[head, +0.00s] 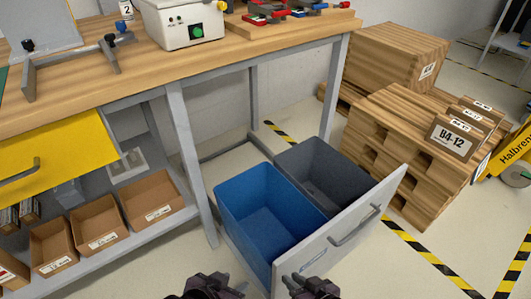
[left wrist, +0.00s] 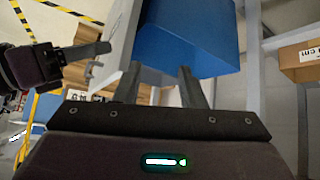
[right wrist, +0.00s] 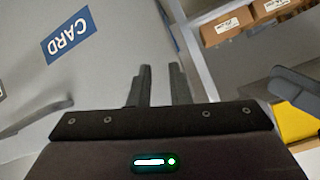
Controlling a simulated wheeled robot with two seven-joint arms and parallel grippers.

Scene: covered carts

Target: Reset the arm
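My left gripper (head: 208,284) is at the bottom edge of the head view, in front of the blue bin. Its two fingers stand apart and empty in the left wrist view (left wrist: 160,82). My right gripper (head: 312,286) is just to its right, close to the drawer's front panel (head: 340,235). Its fingers are a little apart with nothing between them in the right wrist view (right wrist: 159,82). Part of the right gripper (left wrist: 55,62) also shows at the left of the left wrist view. The arms behind the grippers are mostly out of the head view.
The pulled-out drawer holds a blue bin (head: 262,210) and a grey bin (head: 318,172). A wooden workbench (head: 140,72), a yellow drawer (head: 60,158) and a shelf of cardboard boxes (head: 98,222) are at left. Stacked pallets (head: 405,140) stand at right. Open floor lies between striped tape.

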